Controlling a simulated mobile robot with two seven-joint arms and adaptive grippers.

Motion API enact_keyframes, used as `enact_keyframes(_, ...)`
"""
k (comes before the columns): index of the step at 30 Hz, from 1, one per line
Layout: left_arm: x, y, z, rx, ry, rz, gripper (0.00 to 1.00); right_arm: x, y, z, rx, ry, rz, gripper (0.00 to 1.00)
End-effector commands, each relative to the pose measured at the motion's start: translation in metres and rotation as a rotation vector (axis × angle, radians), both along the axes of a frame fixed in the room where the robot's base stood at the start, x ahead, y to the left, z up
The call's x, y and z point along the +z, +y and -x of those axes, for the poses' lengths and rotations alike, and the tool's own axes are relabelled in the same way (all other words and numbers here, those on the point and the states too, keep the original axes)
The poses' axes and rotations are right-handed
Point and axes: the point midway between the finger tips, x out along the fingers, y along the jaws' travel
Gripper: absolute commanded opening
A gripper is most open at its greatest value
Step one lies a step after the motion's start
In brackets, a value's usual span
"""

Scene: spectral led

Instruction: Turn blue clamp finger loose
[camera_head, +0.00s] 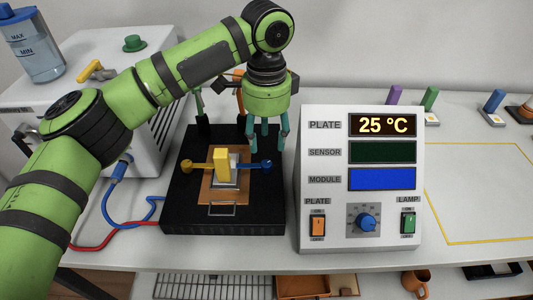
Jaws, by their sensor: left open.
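The blue clamp finger (254,165) is a thin bar with a round blue knob (267,163) at its right end. It lies on the right side of the copper-coloured plate on the black base (190,215), pointing in at the silver square under the upright yellow block (221,164). A matching yellow clamp finger (197,164) lies opposite on the left. My left gripper (267,143) points down with teal fingers, open and empty, just above and behind the blue knob. The exact gap between fingertips and knob cannot be told. My right gripper is out of view.
A white control box (359,235) reading 25 °C stands close to the right of the base. A white-grey machine (130,50) with blue and red hoses stands at left. Small purple, green and blue pieces (430,99) stand back right. The yellow-outlined area (480,190) is clear.

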Motion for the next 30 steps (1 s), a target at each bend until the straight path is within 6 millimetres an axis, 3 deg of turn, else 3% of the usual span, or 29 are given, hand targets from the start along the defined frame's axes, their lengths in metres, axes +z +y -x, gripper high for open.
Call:
enact_keyframes(12, -0.057, 0.000, 0.001, 0.000, 0.002, -0.001, 0.48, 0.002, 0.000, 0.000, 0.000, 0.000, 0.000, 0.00)
enact_keyframes(24, -0.066, 0.000, 0.001, 0.000, 0.000, 0.001, 0.48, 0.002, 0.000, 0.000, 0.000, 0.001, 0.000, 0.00)
enact_keyframes(27, -0.066, 0.000, 0.001, 0.000, 0.000, 0.001, 0.08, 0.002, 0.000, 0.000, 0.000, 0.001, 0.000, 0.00)
enact_keyframes(28, -0.066, 0.000, 0.001, 0.000, 0.000, 0.001, 0.00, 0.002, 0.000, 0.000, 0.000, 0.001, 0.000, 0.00)
enact_keyframes(30, -0.066, 0.000, 0.001, 0.000, 0.000, 0.001, 0.00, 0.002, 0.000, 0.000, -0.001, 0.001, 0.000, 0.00)
